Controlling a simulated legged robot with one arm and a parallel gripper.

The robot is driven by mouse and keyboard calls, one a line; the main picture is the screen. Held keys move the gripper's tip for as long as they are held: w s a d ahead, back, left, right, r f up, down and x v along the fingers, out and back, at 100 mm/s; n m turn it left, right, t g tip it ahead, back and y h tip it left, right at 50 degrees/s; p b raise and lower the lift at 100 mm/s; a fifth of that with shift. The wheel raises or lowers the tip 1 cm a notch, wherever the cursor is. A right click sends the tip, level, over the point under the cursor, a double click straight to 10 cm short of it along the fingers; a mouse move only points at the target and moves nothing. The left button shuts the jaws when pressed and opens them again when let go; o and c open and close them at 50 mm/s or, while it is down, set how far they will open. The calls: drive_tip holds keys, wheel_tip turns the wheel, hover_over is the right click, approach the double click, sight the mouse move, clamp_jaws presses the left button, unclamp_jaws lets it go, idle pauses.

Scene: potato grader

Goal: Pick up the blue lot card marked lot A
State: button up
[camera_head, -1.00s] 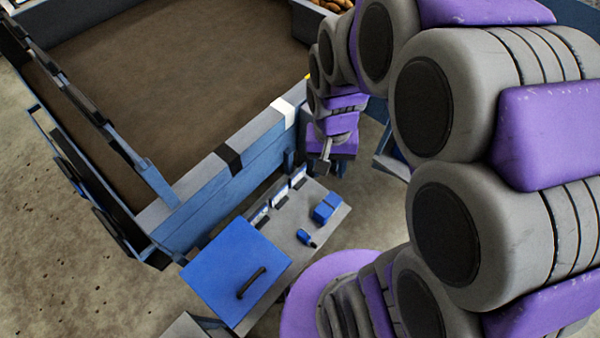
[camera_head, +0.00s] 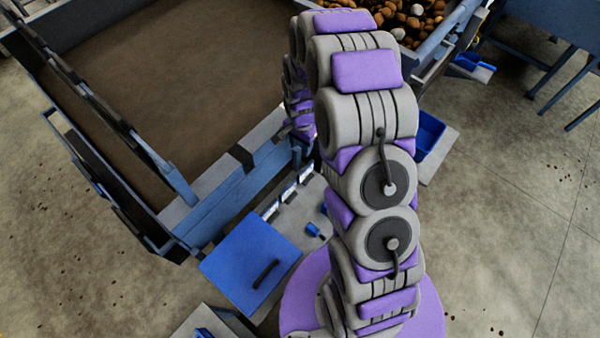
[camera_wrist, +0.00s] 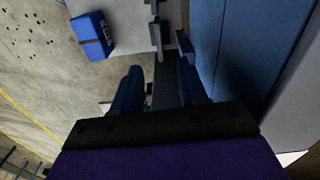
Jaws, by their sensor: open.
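My gripper (camera_wrist: 160,90) is open in the wrist view, its two dark fingers apart with nothing clearly held between them. In the head view my arm hides it. A row of small upright cards or holders with pale edges (camera_head: 288,193) stands on the grey shelf (camera_head: 293,222) beside the blue bin wall. Small upright pieces also show just beyond the fingers in the wrist view (camera_wrist: 155,30). I cannot read any lot mark, so I cannot tell which is the lot A card.
A blue panel with a black handle (camera_head: 240,262) adjoins the shelf. A small blue object (camera_head: 313,229) lies on the shelf. A blue box with a white label (camera_wrist: 92,36) shows in the wrist view. The large blue-walled bin (camera_head: 232,192) stands behind the shelf.

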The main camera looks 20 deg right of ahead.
drive_tip(key=w+d+f, duration=0.1)
drive_tip(key=d+f, duration=0.2)
drive_tip(key=d, duration=0.1)
drive_tip(key=b, duration=0.2)
hover_over(307, 172)
drive_tip(key=shift+m, duration=0.3)
drive_tip(key=f, duration=1.2)
drive_tip(key=shift+w+d, duration=0.4)
drive_tip(key=shift+a+f, duration=0.2)
drive_tip(key=shift+a, duration=0.05)
drive_tip(key=f, duration=0.1)
drive_tip(key=a+f+b, duration=0.1)
drive_tip(key=f, duration=0.1)
drive_tip(key=a+f+b, duration=0.1)
drive_tip(key=shift+s+f, duration=0.2)
drive_tip(key=shift+f, duration=0.05)
drive_tip(key=shift+d+f, duration=0.15)
drive_tip(key=shift+d, duration=1)
drive_tip(key=shift+a+f, duration=0.1)
drive_tip(key=shift+a, duration=0.9)
drive_tip(key=shift+d, duration=0.8)
drive_tip(key=shift+c, duration=0.8)
drive_tip(key=shift+a, duration=0.7)
drive_tip(key=c, duration=0.6)
drive_tip(key=shift+d, duration=0.6)
clamp_jaws()
